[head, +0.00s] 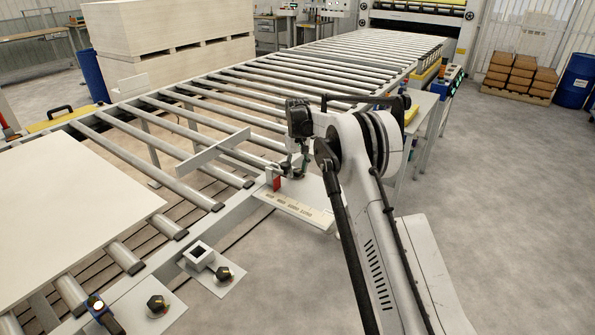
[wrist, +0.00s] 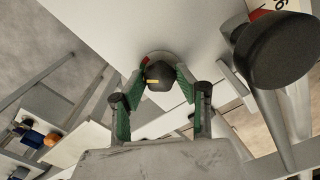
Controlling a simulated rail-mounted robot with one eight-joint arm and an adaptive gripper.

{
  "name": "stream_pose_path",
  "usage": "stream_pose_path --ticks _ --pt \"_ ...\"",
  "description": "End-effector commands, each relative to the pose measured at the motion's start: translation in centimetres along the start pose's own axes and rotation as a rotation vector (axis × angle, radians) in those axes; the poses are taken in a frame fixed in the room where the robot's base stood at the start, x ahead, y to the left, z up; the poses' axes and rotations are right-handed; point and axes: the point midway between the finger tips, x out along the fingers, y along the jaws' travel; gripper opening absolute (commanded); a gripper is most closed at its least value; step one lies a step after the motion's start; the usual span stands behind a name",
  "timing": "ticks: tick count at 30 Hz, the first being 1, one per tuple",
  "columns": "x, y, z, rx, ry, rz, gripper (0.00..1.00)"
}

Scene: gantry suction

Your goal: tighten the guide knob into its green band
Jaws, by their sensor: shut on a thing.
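The guide knob (wrist: 158,74) is a dark, faceted knob with a yellow mark, in the middle of the wrist view. My gripper (wrist: 160,84) is shut on it, with a green-padded finger on each side. A pale round dial shows behind the knob, with a small red and green patch (wrist: 144,63) at its upper left. The yellow mark points down and left in the picture; I cannot tell exactly where it stands against the green band. In the head view my gripper (head: 293,170) is at the white plate beside the roller conveyor, and the knob is hidden there.
A red block (head: 276,184) and a marked strip (head: 297,208) are close to my gripper. A flat guide bar (head: 212,150) crosses the rollers. Two black knobs (head: 223,273) (head: 157,305) stand on nearer plates. A pale board (head: 70,215) lies on the rollers. Open floor is at right.

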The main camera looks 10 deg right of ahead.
Motion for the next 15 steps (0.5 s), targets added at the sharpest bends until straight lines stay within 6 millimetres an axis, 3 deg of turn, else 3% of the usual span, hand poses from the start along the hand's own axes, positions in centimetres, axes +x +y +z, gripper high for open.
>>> stream_pose_path --ticks 6,7,10,15 --pt "-0.05 0.00 -0.01 -0.001 0.000 0.000 0.05" --pt "-0.05 0.00 -0.01 -0.002 0.000 0.000 0.35" --pt "-0.04 0.00 -0.01 -0.002 0.000 0.000 0.49" --pt "-0.03 0.00 0.00 -0.002 0.000 0.000 0.50"
